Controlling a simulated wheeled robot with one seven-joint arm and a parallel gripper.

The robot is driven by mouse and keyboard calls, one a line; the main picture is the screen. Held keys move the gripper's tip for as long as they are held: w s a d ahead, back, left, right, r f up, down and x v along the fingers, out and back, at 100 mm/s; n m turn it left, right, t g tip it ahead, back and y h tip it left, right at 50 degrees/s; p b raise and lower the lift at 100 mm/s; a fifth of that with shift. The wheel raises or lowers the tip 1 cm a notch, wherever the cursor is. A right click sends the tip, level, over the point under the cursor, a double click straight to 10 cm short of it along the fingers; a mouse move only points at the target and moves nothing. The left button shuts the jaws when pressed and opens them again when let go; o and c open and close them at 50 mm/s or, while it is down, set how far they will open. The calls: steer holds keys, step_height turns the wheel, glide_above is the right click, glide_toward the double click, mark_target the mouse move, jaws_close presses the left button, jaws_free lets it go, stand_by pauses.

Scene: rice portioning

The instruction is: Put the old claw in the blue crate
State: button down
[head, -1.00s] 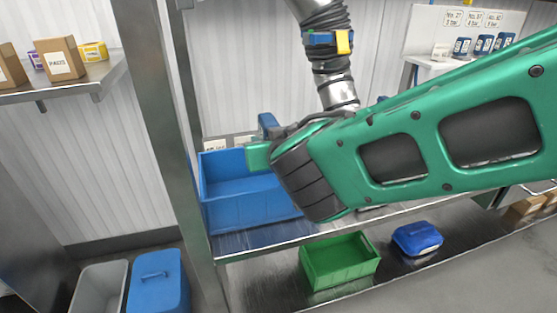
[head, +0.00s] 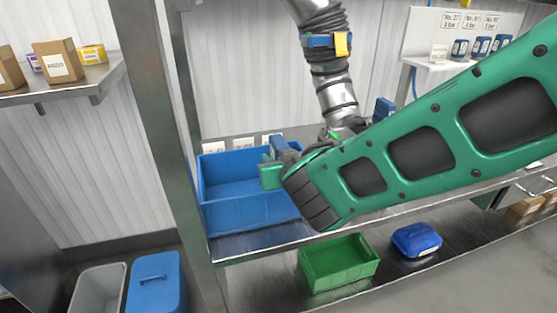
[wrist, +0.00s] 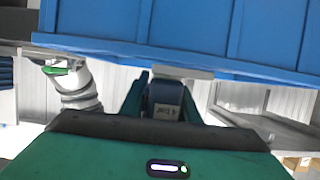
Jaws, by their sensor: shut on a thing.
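The blue crate (head: 245,213) stands open on the steel shelf, left of my gripper in the head view. Its wall (wrist: 190,25) fills the top of the wrist view. My gripper (head: 270,173) is at the crate's right side, its green finger overlapping the crate in the head view. In the wrist view my gripper (wrist: 162,88) is shut on a dark blue block with a small label, which I take to be the old claw (wrist: 166,112). The claw's blue part (head: 279,147) shows above the finger. Its far end is hidden. I cannot tell its height against the crate's rim.
A green crate (head: 338,265) and a blue lidded case (head: 416,239) sit below the shelf. A steel post (head: 172,150) rises left of the blue crate. Another blue thing (head: 384,107) shows behind my arm.

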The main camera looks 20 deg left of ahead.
steer(key=shift+f, duration=0.5)
steer(key=c, duration=1.4)
jaws_free()
steer(key=shift+o, duration=0.2)
steer(key=shift+r, duration=0.25)
steer(key=v, duration=1.2)
steer(key=shift+r, duration=0.3)
